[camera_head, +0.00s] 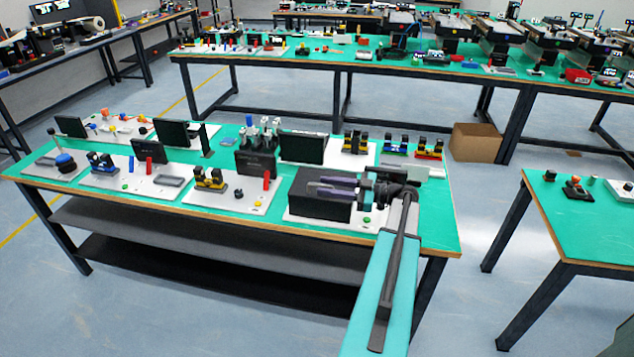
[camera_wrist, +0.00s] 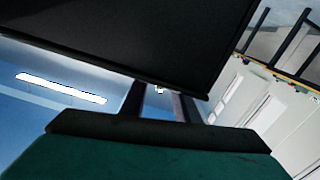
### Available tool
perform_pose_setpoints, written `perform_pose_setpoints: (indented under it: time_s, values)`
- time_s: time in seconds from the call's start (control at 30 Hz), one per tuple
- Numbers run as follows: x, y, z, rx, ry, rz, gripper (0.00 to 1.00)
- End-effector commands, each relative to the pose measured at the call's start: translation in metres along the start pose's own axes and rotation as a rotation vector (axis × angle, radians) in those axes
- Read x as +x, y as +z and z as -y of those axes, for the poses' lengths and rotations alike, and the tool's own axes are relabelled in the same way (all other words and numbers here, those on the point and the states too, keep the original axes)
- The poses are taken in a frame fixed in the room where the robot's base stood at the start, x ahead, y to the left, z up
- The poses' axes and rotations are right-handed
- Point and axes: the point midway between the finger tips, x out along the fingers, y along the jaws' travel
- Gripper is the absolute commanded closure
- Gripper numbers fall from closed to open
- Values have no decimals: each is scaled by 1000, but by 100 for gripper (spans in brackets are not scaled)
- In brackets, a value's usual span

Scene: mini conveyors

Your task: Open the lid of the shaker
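A black box (camera_head: 318,204), which looks like the shaker, sits on a white base plate at the right front of the near green table. My gripper (camera_head: 322,187) reaches in from the right, its purple-tinted fingers level with the box's upper part. In the wrist view, two dark fingers (camera_wrist: 158,100) stand apart with a bright gap between them. A large dark flat panel (camera_wrist: 150,35) fills the top of that view and hides the fingertips. I cannot tell whether the panel is the lid or whether the fingers touch it.
The near green table (camera_head: 455,225) also holds upright black panels (camera_head: 302,148), a black holder with pipette-like tools (camera_head: 257,160), and yellow-black fixtures (camera_head: 210,180). A cardboard box (camera_head: 475,142) stands on the floor behind. Another green table (camera_head: 590,230) is at the right, with clear floor between.

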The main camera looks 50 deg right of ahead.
Motion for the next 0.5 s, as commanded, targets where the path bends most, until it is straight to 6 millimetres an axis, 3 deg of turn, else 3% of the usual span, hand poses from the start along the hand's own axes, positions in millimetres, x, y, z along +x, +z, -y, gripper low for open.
perform_pose_setpoints:
  time_s: [0.2, 0.5]
  values:
    - [27, -2, 0, -1, -2, -1, 72]
    - [37, 0, 0, -1, 0, -1, 72]
